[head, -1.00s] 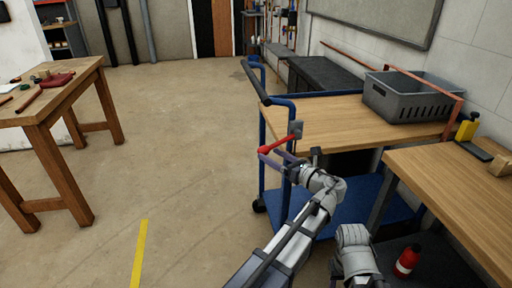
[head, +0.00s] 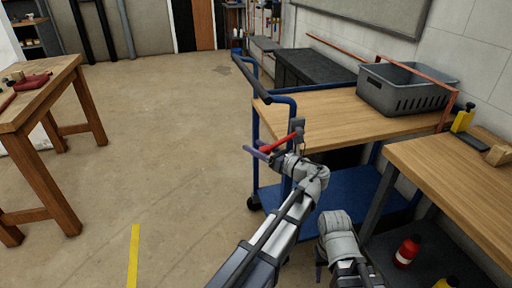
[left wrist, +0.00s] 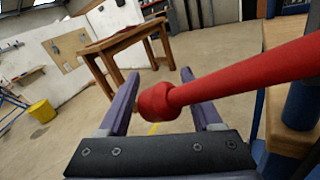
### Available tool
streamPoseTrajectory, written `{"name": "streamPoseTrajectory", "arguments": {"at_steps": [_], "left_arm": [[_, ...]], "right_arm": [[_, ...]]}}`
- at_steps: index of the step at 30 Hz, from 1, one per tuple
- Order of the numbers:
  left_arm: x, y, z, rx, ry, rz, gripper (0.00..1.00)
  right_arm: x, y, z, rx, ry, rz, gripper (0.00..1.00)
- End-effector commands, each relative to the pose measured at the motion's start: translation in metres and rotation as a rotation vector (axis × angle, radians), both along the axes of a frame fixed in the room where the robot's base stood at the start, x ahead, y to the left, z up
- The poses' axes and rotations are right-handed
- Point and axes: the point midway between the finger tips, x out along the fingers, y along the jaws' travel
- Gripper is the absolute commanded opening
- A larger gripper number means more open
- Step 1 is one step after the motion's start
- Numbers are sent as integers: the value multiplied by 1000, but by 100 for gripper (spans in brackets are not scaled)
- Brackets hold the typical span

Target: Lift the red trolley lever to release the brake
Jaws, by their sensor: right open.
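The red lever (head: 280,144) sticks out from a grey bracket (head: 298,126) at the near corner of the blue trolley (head: 286,100). It slopes down to the left, ending in a round knob. My left gripper (head: 259,153) has its purple fingers at the lever's outer end. In the left wrist view, the lever (left wrist: 240,75) comes in from the right, and its knob lies between the two spread fingers (left wrist: 163,100), with gaps on both sides. My right gripper (head: 320,270) is low beside the trolley, mostly hidden by its own wrist, and away from the lever.
The trolley's wooden top carries a grey crate (head: 395,95). A wooden bench (head: 450,175) stands at the right, with a red bottle (head: 407,251) below it. A wooden table (head: 45,100) stands at the left. The floor between is clear.

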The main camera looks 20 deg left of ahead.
Motion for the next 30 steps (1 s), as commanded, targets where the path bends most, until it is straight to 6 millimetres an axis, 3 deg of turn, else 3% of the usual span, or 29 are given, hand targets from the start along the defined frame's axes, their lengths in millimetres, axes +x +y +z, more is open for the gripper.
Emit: {"name": "streamPoseTrajectory", "arguments": {"at_steps": [2,17,30], "left_arm": [[0,0,0,0,0,0,56],[0,0,0,1,-1,0,0],[0,0,1,1,-3,-1,0]], "right_arm": [[0,0,0,0,0,0,50],[0,0,0,0,0,0,50],[0,0,0,0,0,0,50]]}}
